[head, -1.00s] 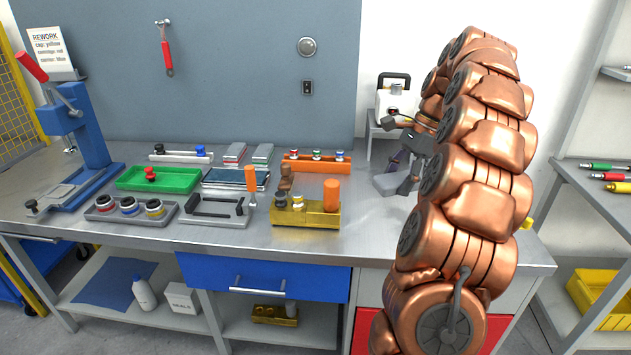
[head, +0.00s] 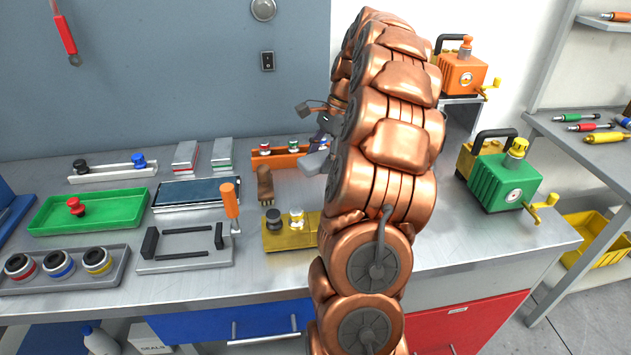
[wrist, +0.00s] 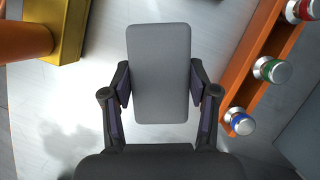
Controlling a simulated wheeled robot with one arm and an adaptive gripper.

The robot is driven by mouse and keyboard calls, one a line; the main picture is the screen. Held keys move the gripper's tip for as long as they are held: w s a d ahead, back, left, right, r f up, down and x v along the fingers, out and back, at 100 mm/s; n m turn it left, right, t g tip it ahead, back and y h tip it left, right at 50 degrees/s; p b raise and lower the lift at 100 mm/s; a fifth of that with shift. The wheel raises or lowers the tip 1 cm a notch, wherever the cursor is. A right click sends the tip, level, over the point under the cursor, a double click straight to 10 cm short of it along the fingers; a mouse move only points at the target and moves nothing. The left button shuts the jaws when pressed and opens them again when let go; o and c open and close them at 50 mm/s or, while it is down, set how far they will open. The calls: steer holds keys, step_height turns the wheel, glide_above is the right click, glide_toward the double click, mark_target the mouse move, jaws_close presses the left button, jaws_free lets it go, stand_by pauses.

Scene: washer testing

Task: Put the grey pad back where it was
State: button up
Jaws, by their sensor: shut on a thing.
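The grey pad (wrist: 158,75) is a flat, rounded rectangle. In the wrist view it lies lengthwise between the two dark fingers of my gripper (wrist: 160,95), which press on its long sides. In the head view, my gripper (head: 325,138) is partly hidden by my copper arm. A grey part of the pad (head: 315,162) shows below it, near the right end of the orange rack (head: 270,160). The wrist view shows grey bench surface beyond the pad; I cannot tell how high the pad is held.
The orange rack with capped pieces (wrist: 263,70) is right of the pad in the wrist view. The gold block (wrist: 70,30) and an orange cylinder (wrist: 22,42) are at left. A green machine (head: 503,180) and an orange machine (head: 461,75) stand right of my arm.

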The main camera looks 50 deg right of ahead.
mark_target(316, 192)
steer(key=shift+f+p, duration=0.35)
steer(key=shift+f, duration=3.35)
steer(key=shift+f, duration=0.15)
steer(key=o, duration=1.1)
steer(key=shift+b+v, duration=0.65)
steer(key=shift+v, duration=5.4)
steer(key=shift+s, duration=0.15)
